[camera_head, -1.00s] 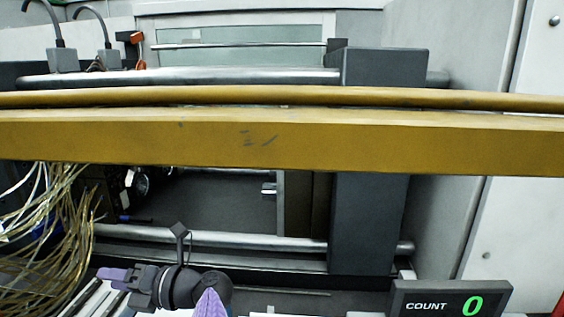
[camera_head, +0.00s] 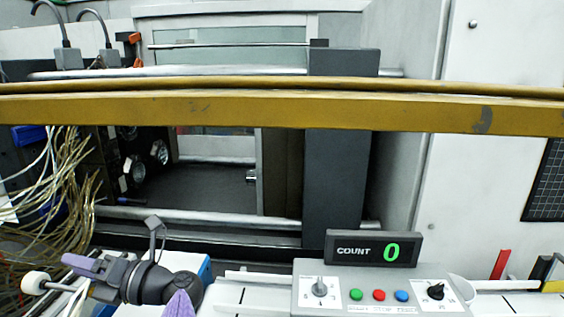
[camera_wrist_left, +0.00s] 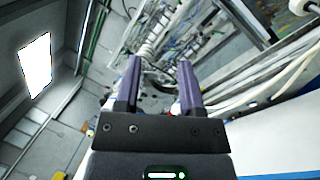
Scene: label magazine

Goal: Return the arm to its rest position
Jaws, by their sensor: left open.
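My left gripper (camera_head: 80,266) is at the lower left of the head view, its dark body lying sideways and a purple finger pointing left. In the left wrist view the left gripper (camera_wrist_left: 158,85) shows two parallel purple fingers standing apart with nothing between them. A purple pointed piece shows at the bottom edge of the head view; I cannot tell what it belongs to.
A yellow beam (camera_head: 260,110) crosses the whole head view. A control box (camera_head: 340,270) with knobs and coloured buttons bears a display (camera_head: 350,249) reading COUNT 0. Loose pale cables (camera_head: 62,180) hang at left. A dark grey post (camera_head: 335,190) stands behind the beam.

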